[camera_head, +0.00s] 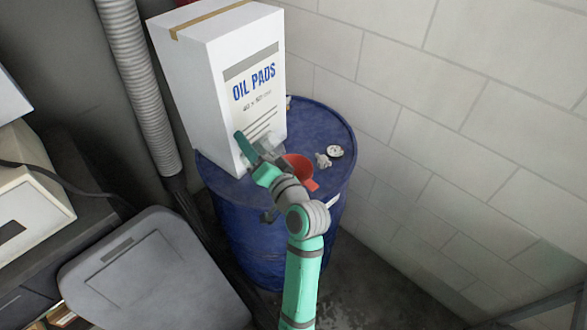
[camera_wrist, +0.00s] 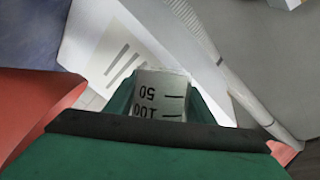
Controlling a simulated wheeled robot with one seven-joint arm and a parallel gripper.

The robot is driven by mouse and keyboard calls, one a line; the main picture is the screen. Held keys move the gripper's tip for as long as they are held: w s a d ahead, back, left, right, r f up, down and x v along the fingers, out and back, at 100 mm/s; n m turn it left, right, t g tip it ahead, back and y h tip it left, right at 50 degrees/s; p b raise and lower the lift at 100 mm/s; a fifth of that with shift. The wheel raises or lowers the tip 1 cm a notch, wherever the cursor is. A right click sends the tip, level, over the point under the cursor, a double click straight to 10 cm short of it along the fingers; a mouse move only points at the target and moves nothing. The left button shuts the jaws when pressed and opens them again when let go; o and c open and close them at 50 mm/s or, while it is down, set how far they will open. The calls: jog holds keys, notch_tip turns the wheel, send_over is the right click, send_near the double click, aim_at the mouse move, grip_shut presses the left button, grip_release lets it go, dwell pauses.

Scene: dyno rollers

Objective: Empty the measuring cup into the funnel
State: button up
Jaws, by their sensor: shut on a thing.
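My gripper (camera_head: 256,158) is over the top of the blue drum, close to the front of the white box. It is shut on the measuring cup, a clear cup (camera_wrist: 160,95) with black marks reading 50 and 100, upside down in the wrist view. In the head view the cup is mostly lost behind the fingers. The red funnel (camera_head: 300,170) stands on the drum just right of my gripper, partly hidden by my wrist. It also shows large at the left of the wrist view (camera_wrist: 35,105). I cannot tell what the cup holds.
The white OIL PADS box (camera_head: 225,85) stands on the blue drum (camera_head: 318,125), left of the funnel. A round cap (camera_head: 335,151) and a small grey fitting (camera_head: 322,160) are right of the funnel. A ribbed hose (camera_head: 140,80) runs at left; a block wall (camera_head: 440,110) rises at right.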

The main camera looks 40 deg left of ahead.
jog(key=shift+s+a+f+n+t+h, duration=0.15)
jog(key=shift+s+a+f+n+h, duration=0.4)
jog(key=shift+f+n, duration=1.1)
jog(key=shift+s+a+f+n+t+h, duration=0.25)
jog(key=shift+f+n+h, duration=0.85)
jog(key=shift+f, duration=0.9)
jog(key=shift+s+a+f+n+t+h, duration=0.1)
jog(key=shift+s+a+f+n+h, duration=0.25)
jog(key=shift+f+n, duration=1.4)
jog(key=shift+s+d, duration=0.1)
